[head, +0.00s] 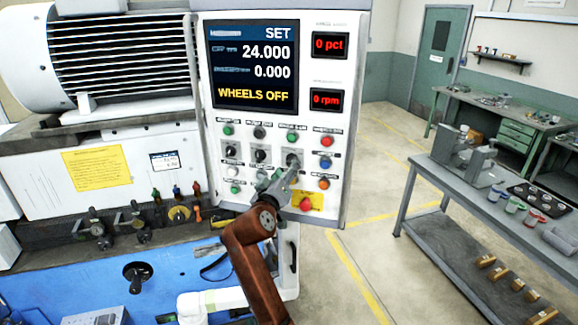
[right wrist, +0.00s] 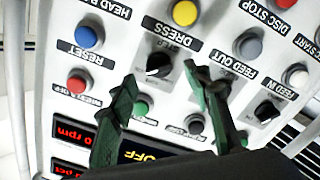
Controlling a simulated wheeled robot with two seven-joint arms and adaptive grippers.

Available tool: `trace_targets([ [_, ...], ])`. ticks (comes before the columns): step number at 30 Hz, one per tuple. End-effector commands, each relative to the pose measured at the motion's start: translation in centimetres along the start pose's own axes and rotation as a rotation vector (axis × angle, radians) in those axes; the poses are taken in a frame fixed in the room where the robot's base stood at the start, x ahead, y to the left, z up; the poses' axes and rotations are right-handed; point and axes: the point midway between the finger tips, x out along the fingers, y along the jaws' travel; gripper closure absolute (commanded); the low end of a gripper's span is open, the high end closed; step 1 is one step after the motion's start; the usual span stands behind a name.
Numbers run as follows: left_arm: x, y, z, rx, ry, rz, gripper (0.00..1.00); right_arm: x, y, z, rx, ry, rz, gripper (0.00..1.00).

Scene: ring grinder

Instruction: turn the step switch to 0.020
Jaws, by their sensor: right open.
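The step switch is a black rotary knob (head: 292,157) on the white control panel (head: 335,205), in its lower block of controls. In the right wrist view the panel is upside down, and the knob (right wrist: 158,64) shows near the middle, at the STEP lettering. My right gripper (head: 280,177) is open in front of the panel. In the right wrist view its dark green fingers (right wrist: 158,72) stand apart, one to each side of the knob; I see no clear contact. The switch's scale is too small to read. My left gripper is not in view.
The display (head: 253,65) reads SET, 24.000, 0.000 and WHEELS OFF. Close around the knob are a blue button (right wrist: 89,34), a yellow button (right wrist: 185,13), a green button (right wrist: 141,106) and another black knob (right wrist: 267,110). A grey bench (head: 420,165) stands at the right, beyond open floor.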

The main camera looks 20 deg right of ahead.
Motion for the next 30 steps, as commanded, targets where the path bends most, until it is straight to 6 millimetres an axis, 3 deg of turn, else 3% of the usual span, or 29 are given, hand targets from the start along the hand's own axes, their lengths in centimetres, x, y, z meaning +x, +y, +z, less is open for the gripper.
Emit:
trace_targets([
  [6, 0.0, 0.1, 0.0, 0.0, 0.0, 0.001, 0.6, -4.7, -0.2, 0.1, 0.002, -0.001, -0.004, 0.55],
  [12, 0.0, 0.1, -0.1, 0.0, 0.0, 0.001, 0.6, -7.2, -0.1, 0.1, 0.0, -0.001, -0.002, 0.55],
  [26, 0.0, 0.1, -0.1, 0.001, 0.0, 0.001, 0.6, -7.8, -0.3, 0.2, -0.003, -0.003, -0.003, 0.55],
  [30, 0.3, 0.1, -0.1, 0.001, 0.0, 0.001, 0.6, -6.4, -3.2, 2.4, -0.039, -0.013, -0.042, 0.55],
])
